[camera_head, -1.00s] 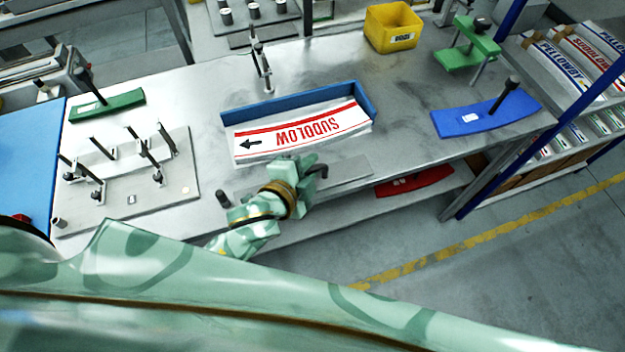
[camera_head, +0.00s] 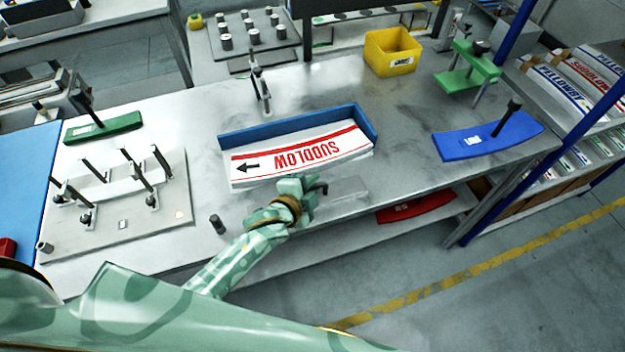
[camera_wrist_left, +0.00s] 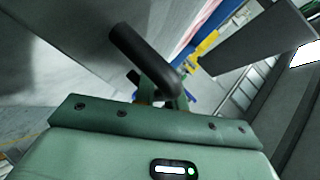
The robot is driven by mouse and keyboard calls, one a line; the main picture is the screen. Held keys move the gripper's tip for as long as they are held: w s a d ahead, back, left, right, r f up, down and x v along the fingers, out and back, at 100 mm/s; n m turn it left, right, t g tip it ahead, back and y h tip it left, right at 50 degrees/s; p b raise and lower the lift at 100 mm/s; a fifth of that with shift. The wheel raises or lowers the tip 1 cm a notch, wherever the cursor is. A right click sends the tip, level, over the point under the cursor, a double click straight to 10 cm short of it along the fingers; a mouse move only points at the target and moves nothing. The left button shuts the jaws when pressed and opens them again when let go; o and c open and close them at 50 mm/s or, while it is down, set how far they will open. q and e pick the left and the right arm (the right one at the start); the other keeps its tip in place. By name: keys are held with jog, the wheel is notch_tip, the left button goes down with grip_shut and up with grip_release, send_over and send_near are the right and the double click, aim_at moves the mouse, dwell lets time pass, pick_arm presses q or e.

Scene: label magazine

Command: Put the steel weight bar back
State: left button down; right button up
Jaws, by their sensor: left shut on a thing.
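My left gripper (camera_head: 312,189) is at the table's front edge, just in front of the label magazine. It is shut on the dark handle (camera_head: 323,187) of the steel weight bar (camera_head: 345,194). The bar is a flat grey strip to the right of the gripper, partly hidden by it; I cannot tell whether it touches the table. In the left wrist view the bent dark handle (camera_wrist_left: 145,58) rises from between the fingers. The magazine (camera_head: 295,121) is a blue tray holding a stack of white and red SUDLOW labels (camera_head: 300,158). My right gripper is not in view.
A fixture plate with several posts (camera_head: 120,225) stands left, with a green block (camera_head: 103,128) behind it. A dark peg (camera_head: 218,224) stands near the front edge. A blue curved block (camera_head: 485,138), green stand (camera_head: 470,68) and yellow bin (camera_head: 392,52) are right. A red piece (camera_head: 415,207) lies below.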

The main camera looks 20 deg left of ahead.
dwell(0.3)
pick_arm(q)
jog(key=c, duration=1.5)
grip_release()
jog(key=shift+o, duration=0.2)
jog(key=shift+s+r, duration=0.15)
jog(key=shift+s, duration=0.1)
jog(key=p+v, duration=0.2)
jog(key=v, duration=0.9)
jog(key=shift+s+a+r, duration=0.1)
jog(key=shift+s+r, duration=0.05)
jog(key=shift+s, duration=0.1)
